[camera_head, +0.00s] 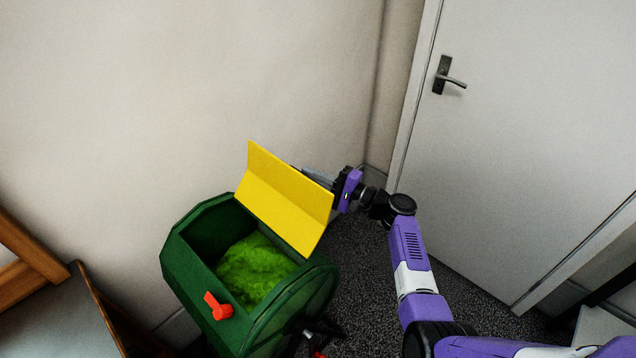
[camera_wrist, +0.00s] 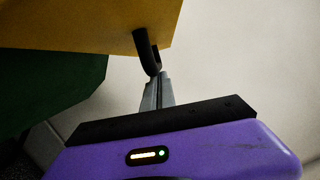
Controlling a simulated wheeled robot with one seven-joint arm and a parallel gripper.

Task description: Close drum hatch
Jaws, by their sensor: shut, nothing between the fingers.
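The green drum (camera_head: 190,290) stands at the lower middle of the head view. Its top opening shows bright green stuff (camera_head: 252,268) inside. The yellow hatch (camera_head: 285,200) is open and stands tilted up along the far right edge of the opening. A red latch handle (camera_head: 217,307) is on the drum's near side. My gripper (camera_head: 318,175) is behind the hatch's right end, its fingertips partly hidden by it. In the wrist view my gripper (camera_wrist: 152,70) is shut and empty, its tip close to the hatch's edge (camera_wrist: 90,22); I cannot tell whether they touch.
A wall (camera_head: 180,80) is close behind the drum. A white door (camera_head: 510,150) with a dark handle is at the right. A wooden-edged piece of furniture (camera_head: 50,315) stands at the lower left. Dark carpet (camera_head: 365,250) shows between drum and door.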

